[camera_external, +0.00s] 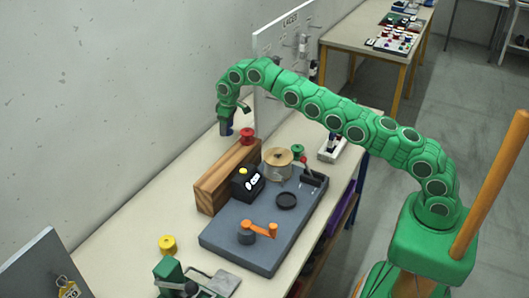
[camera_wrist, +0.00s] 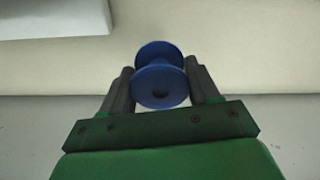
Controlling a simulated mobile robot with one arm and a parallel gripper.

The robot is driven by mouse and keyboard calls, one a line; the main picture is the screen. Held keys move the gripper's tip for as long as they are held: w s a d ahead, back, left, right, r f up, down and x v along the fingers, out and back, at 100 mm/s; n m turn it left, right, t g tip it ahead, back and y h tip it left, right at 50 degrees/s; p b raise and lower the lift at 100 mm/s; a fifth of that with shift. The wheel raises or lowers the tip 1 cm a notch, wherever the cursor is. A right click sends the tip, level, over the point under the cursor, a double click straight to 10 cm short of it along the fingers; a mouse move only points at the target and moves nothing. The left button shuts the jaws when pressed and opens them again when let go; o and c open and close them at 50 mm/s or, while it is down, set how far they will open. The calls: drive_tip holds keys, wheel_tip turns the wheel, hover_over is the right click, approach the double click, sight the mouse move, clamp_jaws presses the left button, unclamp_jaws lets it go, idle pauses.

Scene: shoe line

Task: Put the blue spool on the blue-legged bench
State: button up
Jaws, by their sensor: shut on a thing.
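My gripper (camera_external: 229,115) is shut on the blue spool (camera_wrist: 161,80), with one finger on each side of it in the wrist view. In the external view the spool (camera_external: 226,129) hangs below the fingers, by the wall side of the near bench. The blue-legged bench (camera_external: 125,245) is this near one, with a cream top and a blue leg (camera_external: 361,172) at its far right. The spool appears over the back strip of the top; I cannot tell whether it touches it.
A wooden block (camera_external: 222,183) and a grey board (camera_external: 272,240) with fixtures fill the bench's middle. A red spool (camera_external: 247,135), green spool (camera_external: 297,150) and yellow spool (camera_external: 167,244) stand around. A white panel (camera_external: 270,75) rises behind. A yellow-legged table (camera_external: 350,35) stands farther off.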

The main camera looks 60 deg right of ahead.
sight(225, 149)
drive_tip(key=shift+w+d+f, duration=0.15)
drive_tip(key=shift+d+f, duration=0.1)
drive_tip(key=shift+f, duration=0.2)
drive_tip(key=shift+w+d+f, duration=0.15)
drive_tip(key=shift+d+f, duration=0.1)
drive_tip(key=shift+f, duration=0.2)
drive_tip(key=shift+f, duration=3.95)
drive_tip(key=o, duration=1.1)
drive_tip(key=shift+f, duration=0.1)
drive_tip(key=shift+o, duration=0.2)
drive_tip(key=shift+s+r, duration=0.15)
drive_tip(key=shift+r, duration=4.9)
